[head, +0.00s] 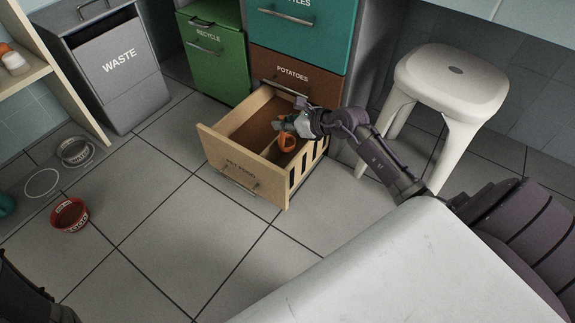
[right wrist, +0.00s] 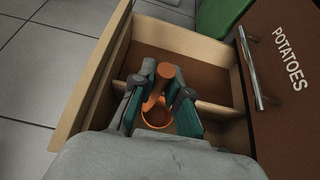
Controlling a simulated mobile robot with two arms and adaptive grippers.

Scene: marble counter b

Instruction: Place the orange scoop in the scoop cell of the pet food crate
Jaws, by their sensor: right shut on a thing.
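The orange scoop (head: 287,141) is in my right gripper (head: 283,124), over the inside of the open pet food crate (head: 233,165). In the right wrist view the teal fingers of the right gripper (right wrist: 164,95) are shut on the scoop's upright handle, and the scoop's round bowl (right wrist: 157,117) hangs below. The wooden crate (right wrist: 92,90) has a divider across it, and the scoop is on the near side of that divider in the wrist view. I cannot tell whether the bowl touches the crate floor. My left gripper is not in view; only a dark part of my body shows at lower left.
A white stool (head: 452,80) stands at right beside my right arm. A brown potatoes drawer (head: 292,72), green recycle bin (head: 216,62) and grey waste bin (head: 117,72) stand behind. A red bowl (head: 69,216) and a metal bowl (head: 76,152) are on the floor at left.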

